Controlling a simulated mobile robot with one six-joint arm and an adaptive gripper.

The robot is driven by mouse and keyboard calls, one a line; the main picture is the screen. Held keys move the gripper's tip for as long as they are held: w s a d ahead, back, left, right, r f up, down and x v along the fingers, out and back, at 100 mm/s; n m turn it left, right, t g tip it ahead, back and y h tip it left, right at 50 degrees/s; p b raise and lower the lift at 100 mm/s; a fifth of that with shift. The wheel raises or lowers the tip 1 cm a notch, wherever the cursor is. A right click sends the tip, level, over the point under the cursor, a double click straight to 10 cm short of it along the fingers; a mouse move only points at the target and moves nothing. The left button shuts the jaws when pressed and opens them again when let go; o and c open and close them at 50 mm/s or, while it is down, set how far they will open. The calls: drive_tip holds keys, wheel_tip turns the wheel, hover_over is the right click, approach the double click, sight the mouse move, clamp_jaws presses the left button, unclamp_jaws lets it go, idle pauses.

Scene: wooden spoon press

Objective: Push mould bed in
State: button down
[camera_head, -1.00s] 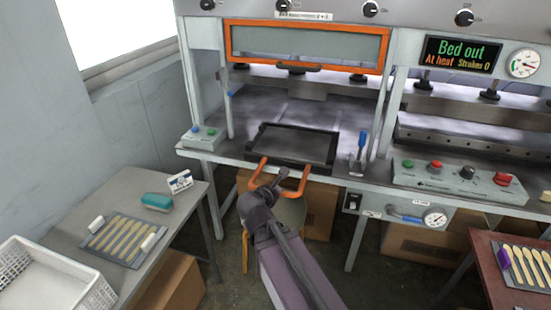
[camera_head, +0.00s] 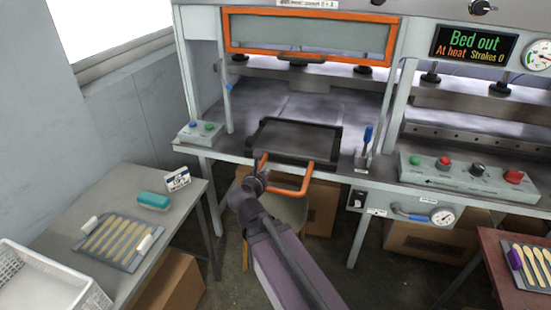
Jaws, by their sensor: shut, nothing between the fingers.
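The mould bed (camera_head: 293,141) is a dark, flat, framed tray at the front of the left press, sticking out over the bench's front edge. Its orange U-shaped handle (camera_head: 292,192) juts out toward me. The display (camera_head: 467,43) reads "Bed out", "At heat", "Strokes 0". My gripper (camera_head: 259,167) is shut and empty, seen from behind at the left bar of the handle. I cannot tell whether it touches the bar. The gripper hides part of that bar. The orange-framed guard window (camera_head: 308,36) is above the bed.
A control box with buttons (camera_head: 200,132) sits left of the bed. A blue-handled tool in a holder (camera_head: 366,145) stands at its right. A button panel (camera_head: 466,175) is farther right. A side table (camera_head: 125,180) with spoons is at left. A stool (camera_head: 284,212) stands below the handle.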

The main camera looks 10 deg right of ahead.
drive_tip(key=shift+w, duration=0.1)
drive_tip(key=b, duration=0.3)
approach(279, 153)
drive_tip(key=x, duration=0.6)
drive_tip(key=shift+a+f, duration=0.1)
drive_tip(key=shift+f, duration=0.05)
drive_tip(key=shift+w+d, duration=0.4)
drive_tip(key=shift+w, duration=0.2)
drive_tip(key=shift+w, duration=0.1)
drive_tip(key=w+d, duration=0.5)
drive_tip(key=w, duration=0.4)
drive_tip(key=w+d, duration=0.5)
drive_tip(key=w, duration=0.4)
drive_tip(key=w+d, duration=0.5)
drive_tip(key=w, duration=0.4)
drive_tip(key=shift+w+d, duration=0.55)
drive_tip(key=shift+w, duration=0.1)
drive_tip(key=shift+s, duration=0.1)
